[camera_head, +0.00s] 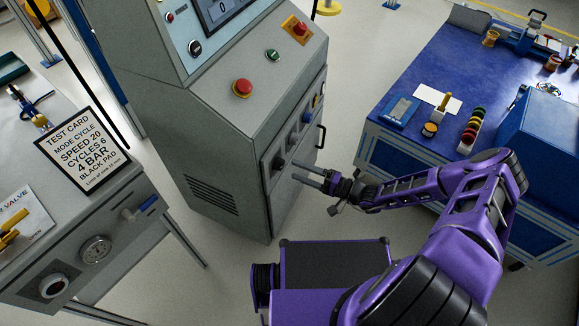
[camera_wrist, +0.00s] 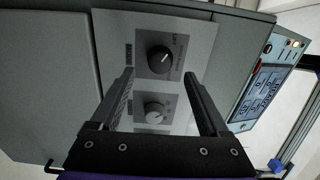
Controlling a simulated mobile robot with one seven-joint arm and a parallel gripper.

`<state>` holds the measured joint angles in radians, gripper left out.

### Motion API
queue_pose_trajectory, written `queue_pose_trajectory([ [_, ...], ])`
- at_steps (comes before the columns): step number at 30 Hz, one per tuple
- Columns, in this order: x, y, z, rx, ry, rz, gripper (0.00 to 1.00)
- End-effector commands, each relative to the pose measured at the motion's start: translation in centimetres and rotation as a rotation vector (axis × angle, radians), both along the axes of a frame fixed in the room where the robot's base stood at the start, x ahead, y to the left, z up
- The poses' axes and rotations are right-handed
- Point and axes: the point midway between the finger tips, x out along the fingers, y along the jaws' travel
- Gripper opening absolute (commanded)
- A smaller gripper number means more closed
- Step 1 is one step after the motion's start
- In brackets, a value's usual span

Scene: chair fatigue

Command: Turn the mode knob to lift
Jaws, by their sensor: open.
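The grey console's side panel (camera_head: 300,131) carries a row of knobs. In the wrist view, a black knob (camera_wrist: 160,59) with a pale pointer mark sits on a light grey plate, and a grey knob (camera_wrist: 154,113) sits below it. In the wrist view, the fingers (camera_wrist: 160,74) lie left and right of the knobs; contact cannot be told.
A red mushroom button (camera_head: 242,88) and a green button (camera_head: 272,55) are on the console top. A black handle (camera_head: 321,137) sticks out at the panel's right. A blue workbench (camera_head: 441,75) stands right. A test card (camera_head: 85,151) stands on the left bench.

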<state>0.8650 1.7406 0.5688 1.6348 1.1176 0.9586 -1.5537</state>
Motion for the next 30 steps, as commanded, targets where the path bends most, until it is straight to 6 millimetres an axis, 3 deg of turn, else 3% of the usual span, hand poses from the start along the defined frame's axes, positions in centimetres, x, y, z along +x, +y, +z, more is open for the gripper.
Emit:
queue_pose_trajectory([
  [6, -2.4, -5.2, 0.0, -0.003, 0.000, -0.005, 0.79],
  [15, -4.9, -10.3, 0.0, -0.001, 0.000, -0.003, 0.79],
  [21, -5.6, -11.5, 0.0, 0.000, 0.000, -0.001, 0.79],
  [30, -5.7, -11.6, 0.0, 0.000, 0.000, -0.001, 0.79],
])
